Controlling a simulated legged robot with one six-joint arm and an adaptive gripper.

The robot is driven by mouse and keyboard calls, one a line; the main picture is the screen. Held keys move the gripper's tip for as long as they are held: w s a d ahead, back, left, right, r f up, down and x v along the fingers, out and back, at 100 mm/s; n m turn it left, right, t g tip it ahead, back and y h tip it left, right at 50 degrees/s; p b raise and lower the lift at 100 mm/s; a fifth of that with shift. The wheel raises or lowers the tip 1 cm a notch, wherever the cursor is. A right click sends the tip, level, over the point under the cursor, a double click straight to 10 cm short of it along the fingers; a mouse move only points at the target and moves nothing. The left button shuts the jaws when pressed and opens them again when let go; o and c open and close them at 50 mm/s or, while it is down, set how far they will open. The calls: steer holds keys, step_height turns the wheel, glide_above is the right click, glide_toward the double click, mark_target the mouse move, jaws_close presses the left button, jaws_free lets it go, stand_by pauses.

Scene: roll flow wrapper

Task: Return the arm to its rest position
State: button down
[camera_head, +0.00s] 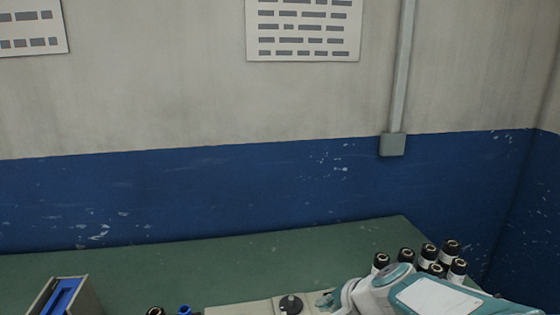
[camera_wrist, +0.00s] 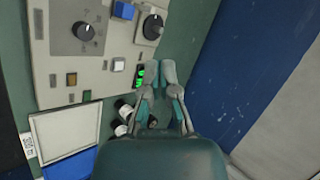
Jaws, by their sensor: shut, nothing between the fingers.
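My arm, teal and white, shows at the lower right of the head view. In the wrist view my gripper (camera_wrist: 158,76) points up the picture, with its two grey fingertips close together, shut and empty. It is over the right edge of a pale control panel (camera_wrist: 115,60), beside a small green lit display (camera_wrist: 140,77). I cannot tell how high it is above the panel. In the head view the fingertips cannot be made out clearly.
Several dark bottles (camera_head: 428,255) with white labels stand by my arm at the table's right end. The panel carries a knob (camera_wrist: 83,31) and buttons. A blue-and-grey box (camera_head: 62,297) is at the left. The green table (camera_head: 200,262) is clear towards the wall (camera_head: 200,190).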

steer(key=s+d+r+n+h, duration=0.2)
steer(key=s+n, duration=0.3)
steer(key=s, duration=0.3)
steer(key=s+d+r+n+g+h, duration=0.1)
steer(key=s+d+r+n+h, duration=0.1)
steer(key=s, duration=0.7)
steer(key=shift+s+d+n+h, duration=0.2)
steer(key=shift+d+n+h, duration=0.7)
steer(key=shift+d+n, duration=0.45)
steer(key=shift+a, duration=0.2)
